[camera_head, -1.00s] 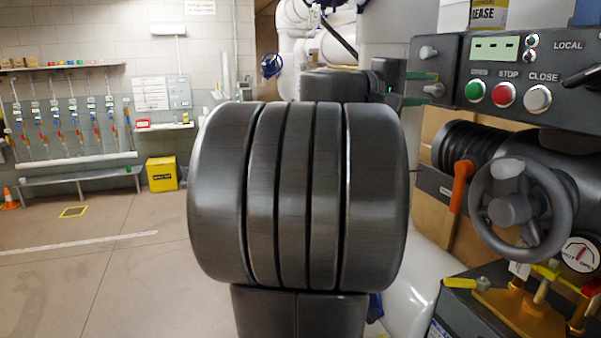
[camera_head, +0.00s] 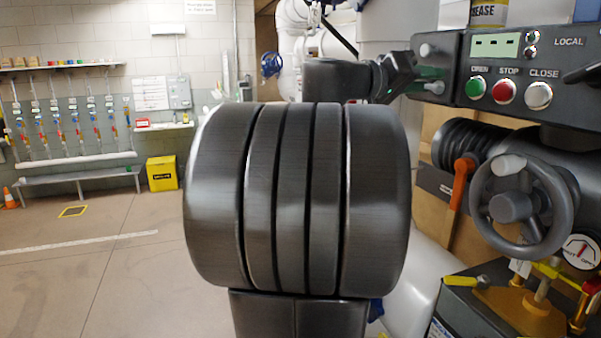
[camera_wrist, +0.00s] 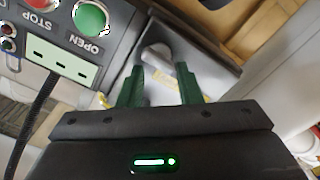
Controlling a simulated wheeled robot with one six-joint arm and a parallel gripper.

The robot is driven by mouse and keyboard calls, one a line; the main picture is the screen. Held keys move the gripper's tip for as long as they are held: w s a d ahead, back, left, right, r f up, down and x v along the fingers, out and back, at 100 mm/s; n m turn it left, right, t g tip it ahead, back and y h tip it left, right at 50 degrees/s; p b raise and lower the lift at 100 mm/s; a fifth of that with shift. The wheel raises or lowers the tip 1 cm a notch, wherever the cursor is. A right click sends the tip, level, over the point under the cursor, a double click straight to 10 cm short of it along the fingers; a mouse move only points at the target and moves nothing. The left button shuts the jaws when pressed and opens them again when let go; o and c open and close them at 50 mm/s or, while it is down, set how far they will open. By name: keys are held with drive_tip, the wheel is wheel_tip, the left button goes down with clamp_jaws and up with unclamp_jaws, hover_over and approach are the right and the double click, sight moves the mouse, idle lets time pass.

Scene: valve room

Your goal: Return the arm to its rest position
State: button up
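My arm fills the middle of the head view, with its large dark ribbed joint in front and a link raised behind it. My gripper (camera_head: 408,76) shows small beside the left end of the control box (camera_head: 455,75). In the wrist view my gripper (camera_wrist: 160,72) has its two green fingers apart, with nothing held between them. A grey knob (camera_wrist: 156,54) on the box's end lies beyond the fingertips; I cannot tell the exact distance. The green OPEN button (camera_wrist: 89,17) is to the left of the fingers.
A grey handwheel (camera_head: 515,208) and an orange lever (camera_head: 459,183) are below the box at right. A gauge (camera_head: 581,251) and yellow-handled fittings sit lower right. A yellow bin (camera_head: 161,174) stands at the left wall.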

drive_tip(key=shift+s+d+r+m+p, duration=0.15)
drive_tip(key=shift+m+p, duration=0.55)
drive_tip(key=shift+m, duration=0.85)
drive_tip(key=shift+s+m+p, duration=0.25)
drive_tip(key=shift+m+p, duration=0.45)
drive_tip(key=shift+m, duration=0.85)
